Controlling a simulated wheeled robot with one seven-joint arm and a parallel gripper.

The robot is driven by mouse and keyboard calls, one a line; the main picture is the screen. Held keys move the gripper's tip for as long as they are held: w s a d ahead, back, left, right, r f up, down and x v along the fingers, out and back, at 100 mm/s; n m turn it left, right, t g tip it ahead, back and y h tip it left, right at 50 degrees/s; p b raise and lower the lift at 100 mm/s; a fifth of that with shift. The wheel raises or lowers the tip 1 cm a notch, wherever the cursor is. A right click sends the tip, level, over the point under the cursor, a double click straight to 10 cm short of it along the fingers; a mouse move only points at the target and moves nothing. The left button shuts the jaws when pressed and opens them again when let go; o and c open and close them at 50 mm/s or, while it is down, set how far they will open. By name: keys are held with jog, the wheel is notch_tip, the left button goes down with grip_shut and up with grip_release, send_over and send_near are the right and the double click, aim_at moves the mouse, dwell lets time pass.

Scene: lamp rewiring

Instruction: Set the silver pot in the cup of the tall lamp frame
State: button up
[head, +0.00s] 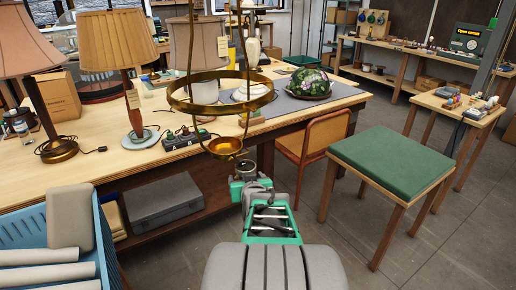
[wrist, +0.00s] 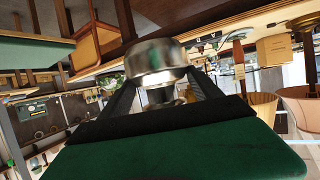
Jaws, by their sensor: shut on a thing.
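The tall brass lamp frame (head: 190,104) stands in the head view, with a wide ring and a small cup (head: 224,147) low under the ring. The silver pot (wrist: 155,60) is shiny and round in the wrist view, with a narrower part below its body. My gripper (wrist: 163,88) is shut on it, with a dark finger on each side. In the head view my arm reaches up from the bottom, and its far end is just below and right of the cup. I cannot clearly tell the pot from the grey arm end there.
The wooden workbench (head: 80,184) carries shaded lamps (head: 118,42), a black power strip (head: 186,138) and a colourful dome shade (head: 310,83). A blue crate (head: 30,240) is at lower left. A wooden chair (head: 314,140) and a green-topped stool (head: 392,160) stand to the right, with open floor around.

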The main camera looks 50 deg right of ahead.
jog(key=s+d+r+m+h, duration=0.1)
jog(key=s+d+r, duration=0.45)
jog(key=d, duration=0.25)
jog(key=s+a+r+n+t+y+p, duration=0.2)
jog(key=s+a+r+n+t+y, duration=0.1)
jog(key=a+r+n+y, duration=0.8)
jog(key=shift+w+d+f+m+h+b, duration=0.3)
jog(key=shift+w+b, duration=0.3)
jog(key=shift+w, duration=1)
jog(key=shift+w+d+f+m+h+b, duration=0.2)
jog(key=shift+w+m+b, duration=0.35)
jog(key=shift+w, duration=1)
jog(key=shift+w+d+f+m+h+b, duration=0.25)
jog(key=shift+w+b, duration=0.4)
jog(key=shift+w, duration=0.95)
jog(key=shift+w+d+f+p, duration=0.1)
jog(key=shift+w+d+p, duration=0.35)
jog(key=shift+w, duration=0.9)
jog(key=shift+w+d+r+p, duration=0.1)
jog(key=shift+w+d+p, duration=0.35)
jog(key=shift+w, duration=0.9)
jog(key=shift+w+d+f+p, duration=0.1)
jog(key=shift+w+d+p, duration=0.15)
jog(key=shift+w+p, duration=0.75)
jog(key=f+b, duration=0.3)
jog(key=shift+w+b, duration=0.25)
jog(key=shift+b, duration=0.1)
jog(key=shift+f+b, duration=0.25)
jog(key=shift+b, duration=0.05)
